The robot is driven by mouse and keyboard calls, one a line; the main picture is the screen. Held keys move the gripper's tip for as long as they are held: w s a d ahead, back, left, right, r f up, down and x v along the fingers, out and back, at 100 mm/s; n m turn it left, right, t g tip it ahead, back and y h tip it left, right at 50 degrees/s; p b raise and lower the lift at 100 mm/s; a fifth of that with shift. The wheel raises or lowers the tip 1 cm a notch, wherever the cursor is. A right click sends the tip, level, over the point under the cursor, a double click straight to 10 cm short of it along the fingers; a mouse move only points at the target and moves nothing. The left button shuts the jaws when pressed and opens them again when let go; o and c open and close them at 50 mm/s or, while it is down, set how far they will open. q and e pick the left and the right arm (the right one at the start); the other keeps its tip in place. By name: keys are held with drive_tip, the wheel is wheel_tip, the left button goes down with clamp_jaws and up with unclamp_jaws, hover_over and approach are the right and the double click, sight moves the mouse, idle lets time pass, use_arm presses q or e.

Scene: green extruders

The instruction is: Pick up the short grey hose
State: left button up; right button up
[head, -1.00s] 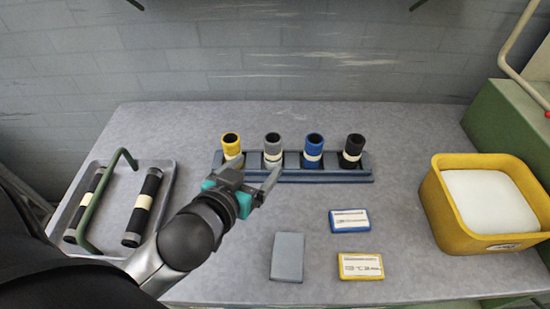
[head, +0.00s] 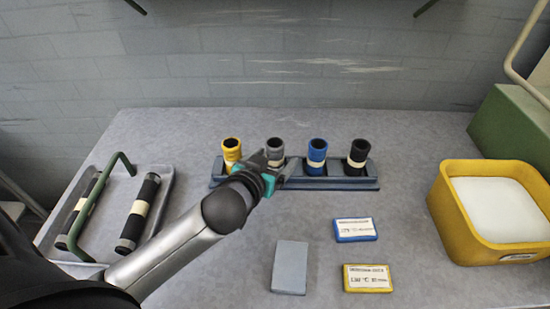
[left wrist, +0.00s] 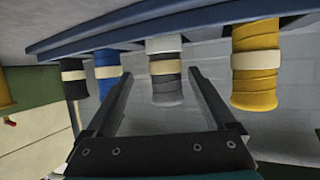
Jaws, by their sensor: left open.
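The short grey hose (head: 275,147) stands upright in the blue rack (head: 340,184), between the yellow hose (head: 232,151) and the blue hose (head: 317,152). A cream band wraps it in the left wrist view (left wrist: 165,67). My left gripper (head: 275,163) is open at the grey hose and hides its lower part in the head view. In the left wrist view its two fingers (left wrist: 158,95) lie on either side of the grey hose, with the hose apart from both. My right gripper is not in view.
A black hose (head: 357,153) stands at the rack's right end. A tray (head: 165,200) with two long black hoses and a green handle is at left. A yellow bin (head: 465,225) is at right. Blue (head: 355,230), yellow (head: 368,278) and grey (head: 289,267) flat boxes lie in front.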

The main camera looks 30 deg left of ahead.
use_arm(q)
drive_tip(key=x, duration=0.1)
drive_tip(key=b+x, duration=0.1)
drive_tip(key=x, duration=0.2)
drive_tip(key=shift+w+a+f, duration=0.15)
drive_tip(key=shift+w+a, duration=0.15)
drive_tip(key=shift+a, duration=0.1)
drive_tip(key=shift+w+f, duration=0.15)
drive_tip(key=shift+w, duration=0.3)
clamp_jaws()
